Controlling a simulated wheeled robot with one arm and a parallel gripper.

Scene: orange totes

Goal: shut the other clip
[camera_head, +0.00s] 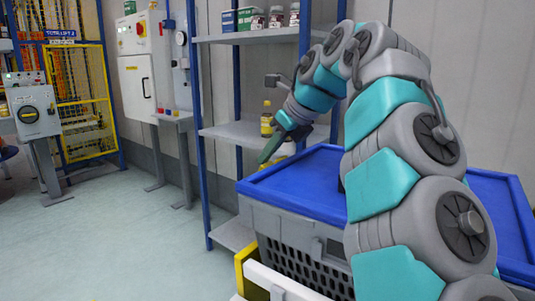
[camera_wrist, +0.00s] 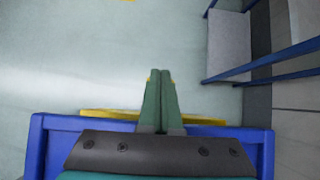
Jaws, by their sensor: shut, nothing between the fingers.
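A grey slatted crate (camera_head: 270,220) with a blue lid (camera_head: 305,185) stands in front of me in the head view. A grey clip-like part (camera_head: 317,248) shows on its near wall; I cannot tell whether it is open or shut. The other clip cannot be made out. My gripper (camera_head: 268,153) is over the lid's far left part, its green fingers shut and empty, pointing down and left. In the wrist view the closed fingers (camera_wrist: 158,80) reach past the edge of the blue lid (camera_wrist: 38,145). My arm hides the crate's right part.
The crate rests on a yellow and white frame (camera_head: 250,272). A blue-post shelf (camera_head: 245,132) with a yellow bottle (camera_head: 266,120) and several containers stands close behind the gripper. A control cabinet (camera_head: 140,70) and a console (camera_head: 35,110) are at left. The floor (camera_head: 120,235) at left is clear.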

